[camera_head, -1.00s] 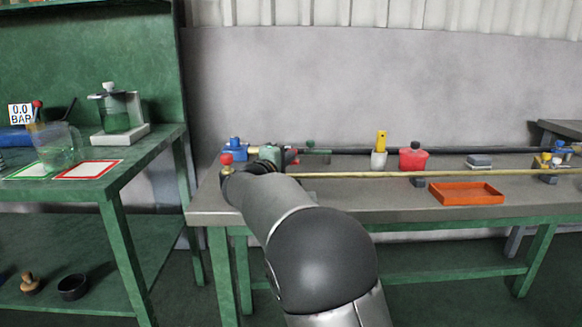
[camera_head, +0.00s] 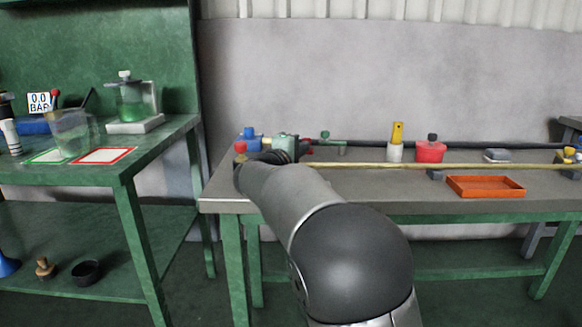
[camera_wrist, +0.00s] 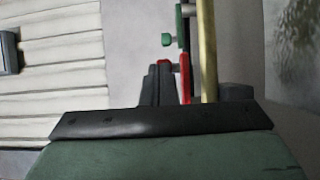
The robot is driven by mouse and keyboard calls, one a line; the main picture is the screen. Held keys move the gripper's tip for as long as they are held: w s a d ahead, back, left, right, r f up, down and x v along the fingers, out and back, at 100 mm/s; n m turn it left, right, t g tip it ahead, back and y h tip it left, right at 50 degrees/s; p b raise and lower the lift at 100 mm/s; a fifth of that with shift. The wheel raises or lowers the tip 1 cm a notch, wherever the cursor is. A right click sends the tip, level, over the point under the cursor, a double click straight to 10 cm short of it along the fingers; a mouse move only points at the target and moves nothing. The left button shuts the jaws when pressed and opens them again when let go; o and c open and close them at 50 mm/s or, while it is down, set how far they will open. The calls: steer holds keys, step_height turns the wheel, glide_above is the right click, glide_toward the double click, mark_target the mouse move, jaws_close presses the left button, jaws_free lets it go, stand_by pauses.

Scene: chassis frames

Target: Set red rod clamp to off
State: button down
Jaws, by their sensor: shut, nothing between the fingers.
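A red lever-like part (camera_wrist: 185,78), which looks like the red rod clamp, stands beside the yellow rod (camera_wrist: 208,50) in the wrist view. A small red part also shows just right of my gripper's hand (camera_head: 285,147) in the head view. My gripper (camera_wrist: 160,68) is shut and empty, its dark fingers just left of the red part. A small red patch shows at the fingertips; whether they touch the clamp I cannot tell. My arm hides part of the clamp area in the head view.
A green clamp (camera_head: 325,137) sits on the dark rod behind. A red-knobbed part (camera_head: 241,147) and a blue part (camera_head: 250,138) stand at the bench's left end. A red container (camera_head: 430,151) and an orange tray (camera_head: 485,187) are further right.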

steer(key=v, duration=0.3)
steer(key=s+d+p+v, duration=0.1)
steer(key=v, duration=0.3)
steer(key=d+v, duration=0.1)
steer(key=v, duration=0.3)
steer(key=shift+s, duration=0.2)
steer(key=shift+s+d+r+p, duration=0.1)
steer(key=shift+s+d+p, duration=0.2)
steer(key=shift+p, duration=0.2)
steer(key=s+d+r+m+g+y+p, duration=0.25)
steer(key=s+d+m+g+p, duration=0.35)
steer(key=s+d+g+p, duration=0.85)
steer(key=s+a+r+m+y+p, duration=0.1)
steer(key=s+r+m+y+p, duration=0.1)
steer(key=s+p, duration=0.7)
steer(key=s+a+r+m+y+p, duration=0.2)
steer(key=s+r+m+y+p, duration=0.1)
steer(key=s+p, duration=0.7)
steer(key=shift+s+a+r+y+p, duration=0.25)
steer(key=shift+r+y+p, duration=0.25)
steer(key=shift+y, duration=0.65)
